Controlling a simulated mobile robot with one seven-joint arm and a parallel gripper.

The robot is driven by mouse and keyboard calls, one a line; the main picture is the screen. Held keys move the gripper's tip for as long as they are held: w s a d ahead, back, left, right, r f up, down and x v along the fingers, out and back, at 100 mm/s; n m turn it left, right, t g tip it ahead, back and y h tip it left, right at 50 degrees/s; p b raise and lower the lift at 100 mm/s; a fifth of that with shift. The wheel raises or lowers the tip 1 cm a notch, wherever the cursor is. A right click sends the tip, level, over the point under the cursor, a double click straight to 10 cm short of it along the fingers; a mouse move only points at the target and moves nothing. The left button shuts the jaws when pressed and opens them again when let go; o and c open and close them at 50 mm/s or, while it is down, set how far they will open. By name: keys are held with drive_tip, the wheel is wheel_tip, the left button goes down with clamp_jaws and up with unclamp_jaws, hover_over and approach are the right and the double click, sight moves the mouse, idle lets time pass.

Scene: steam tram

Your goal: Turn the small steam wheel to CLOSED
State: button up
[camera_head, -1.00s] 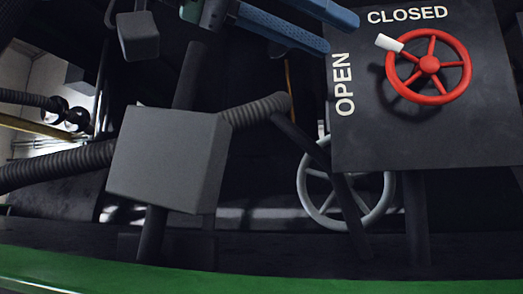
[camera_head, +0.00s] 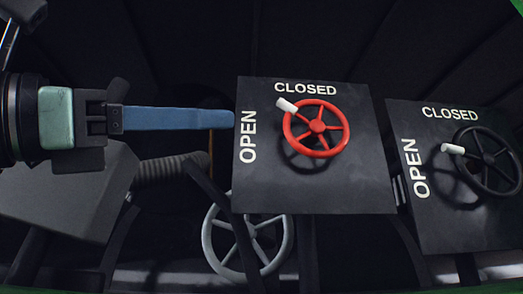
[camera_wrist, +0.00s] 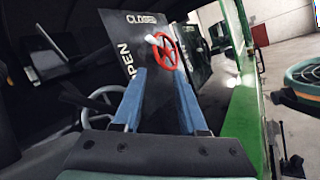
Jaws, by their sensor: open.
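A red wheel (camera_head: 317,128) with a white handle (camera_head: 287,105) sits on a dark panel (camera_head: 330,190) marked OPEN on the left and CLOSED on top. Its handle points to the upper left, between the two words. A black wheel (camera_head: 487,160) of similar size, with a white handle (camera_head: 453,149) pointing left, is on a second such panel (camera_head: 470,235) at the right. I cannot tell which one is the small steam wheel. My gripper (camera_head: 232,119) is left of the red wheel, apart from it. The wrist view shows its blue fingers (camera_wrist: 160,74) spread and empty, facing the red wheel (camera_wrist: 165,50).
A larger grey wheel (camera_head: 247,237) stands low behind the first panel. A grey box (camera_head: 65,195) with a ribbed hose (camera_head: 170,170) is at the lower left. A green edge (camera_wrist: 247,100) runs along the right in the wrist view.

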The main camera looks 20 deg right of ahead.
sight(286, 122)
drive_tip(key=w+d+r+n+p, duration=0.1)
drive_tip(key=d+r+n+p, duration=0.1)
drive_tip(key=d, duration=0.3)
drive_tip(key=w+d+r+n+p, duration=0.2)
drive_tip(key=d+p, duration=0.2)
drive_tip(key=d, duration=0.1)
drive_tip(key=shift+w+d+h+p, duration=0.15)
drive_tip(key=shift+d+h+p, duration=0.15)
drive_tip(key=shift+d, duration=0.1)
clamp_jaws()
